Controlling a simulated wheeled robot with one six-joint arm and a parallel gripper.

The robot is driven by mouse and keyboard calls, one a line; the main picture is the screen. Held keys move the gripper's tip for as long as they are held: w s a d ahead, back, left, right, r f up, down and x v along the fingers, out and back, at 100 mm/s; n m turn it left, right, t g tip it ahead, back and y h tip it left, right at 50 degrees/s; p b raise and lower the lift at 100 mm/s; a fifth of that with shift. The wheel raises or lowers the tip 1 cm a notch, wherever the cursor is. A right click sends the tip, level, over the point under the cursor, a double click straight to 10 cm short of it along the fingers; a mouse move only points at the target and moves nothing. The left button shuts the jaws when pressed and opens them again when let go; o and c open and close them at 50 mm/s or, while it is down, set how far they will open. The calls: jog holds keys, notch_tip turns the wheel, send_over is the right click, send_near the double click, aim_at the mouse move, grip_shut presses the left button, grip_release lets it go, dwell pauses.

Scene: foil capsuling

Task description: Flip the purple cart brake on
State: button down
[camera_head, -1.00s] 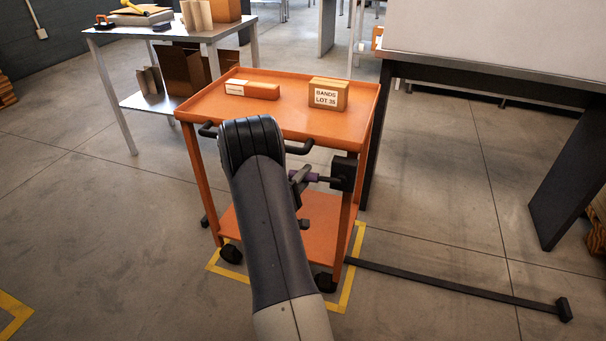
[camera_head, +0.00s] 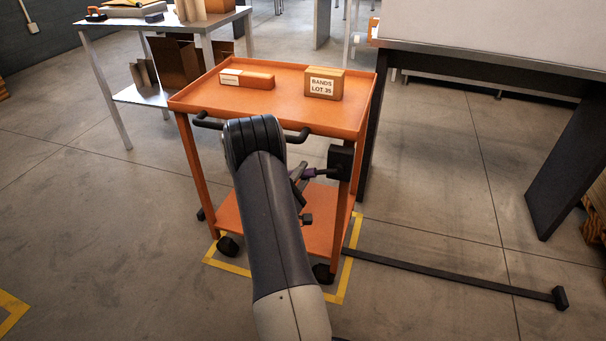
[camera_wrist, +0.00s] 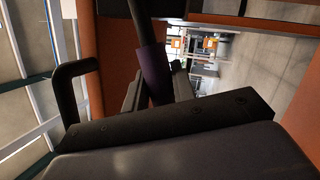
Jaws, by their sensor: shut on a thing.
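The orange cart (camera_head: 290,95) stands before me. A black brake box (camera_head: 341,162) is on its right front leg. A lever with a purple sleeve (camera_head: 310,173) reaches left from the box, sloping slightly down to its sleeve. My gripper (camera_head: 301,176) is shut on the purple sleeve, partly hidden behind my arm in the head view. In the wrist view the dark purple sleeve (camera_wrist: 153,72) lies between the two fingers of my gripper (camera_wrist: 156,84), and its dark rod runs up out of it.
The cart's black handle (camera_head: 297,137) is just above my gripper; it also shows in the wrist view (camera_wrist: 66,85). A box labelled BANDS LOT 35 (camera_head: 323,84) sits on top. A dark bar (camera_head: 455,273) lies on the floor at right. Dark-legged workbench (camera_head: 570,160) stands right.

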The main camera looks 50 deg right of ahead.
jog(key=c, duration=1.2)
grip_release()
jog(key=shift+f, duration=0.1)
jog(key=shift+o, duration=0.2)
jog(key=v, duration=1.1)
jog(key=shift+p, duration=0.35)
jog(key=shift+d, duration=0.15)
jog(key=x, duration=1)
jog(key=shift+d+b, duration=0.3)
jog(key=shift+b, duration=0.05)
jog(key=shift+w+r, duration=0.1)
jog(key=shift+r, duration=0.25)
